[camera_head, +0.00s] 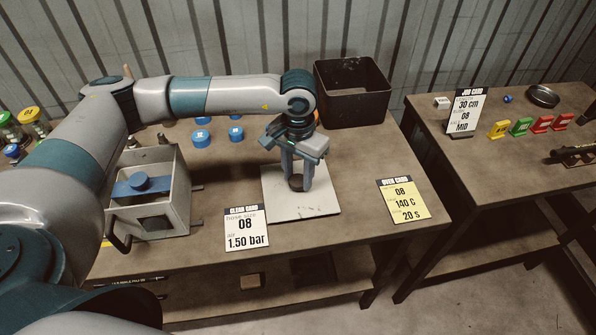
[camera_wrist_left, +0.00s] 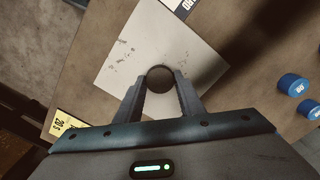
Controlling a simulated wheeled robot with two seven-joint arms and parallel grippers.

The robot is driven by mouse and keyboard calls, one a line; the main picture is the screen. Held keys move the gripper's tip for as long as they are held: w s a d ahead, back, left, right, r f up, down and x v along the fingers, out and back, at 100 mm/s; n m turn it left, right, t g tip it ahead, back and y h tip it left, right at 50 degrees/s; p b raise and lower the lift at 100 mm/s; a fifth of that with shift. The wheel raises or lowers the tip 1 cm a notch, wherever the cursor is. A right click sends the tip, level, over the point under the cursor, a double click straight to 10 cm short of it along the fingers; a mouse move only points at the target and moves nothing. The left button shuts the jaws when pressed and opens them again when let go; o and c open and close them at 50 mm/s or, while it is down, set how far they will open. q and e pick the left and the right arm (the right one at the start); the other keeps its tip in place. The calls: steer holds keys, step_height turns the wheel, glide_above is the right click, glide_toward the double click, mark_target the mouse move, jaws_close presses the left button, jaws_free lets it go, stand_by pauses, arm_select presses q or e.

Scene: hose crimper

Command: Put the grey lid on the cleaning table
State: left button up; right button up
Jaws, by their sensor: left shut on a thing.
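My left gripper (camera_head: 296,184) points down over the white square plate (camera_head: 290,209) on the cleaning table (camera_head: 346,203). It is shut on a small dark round piece (camera_head: 296,183), which looks dark brown to grey. In the left wrist view the round piece (camera_wrist_left: 160,77) sits between the fingertips (camera_wrist_left: 160,82), over the white plate (camera_wrist_left: 133,58). I take it for the lid, but its colour is too dark to be sure. I cannot tell whether it touches the plate. My right gripper is not in view.
Several blue caps (camera_head: 201,136) lie behind. A black bin (camera_head: 352,92) is at the back. A white card (camera_head: 246,229) and a yellow card (camera_head: 403,200) stand near the front. A second table (camera_head: 494,166) is at right.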

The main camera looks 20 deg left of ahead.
arm_select(q)
steer(key=shift+f, duration=0.2)
steer(key=shift+f, duration=0.15)
steer(key=shift+b, duration=0.35)
steer(key=o, duration=1.2)
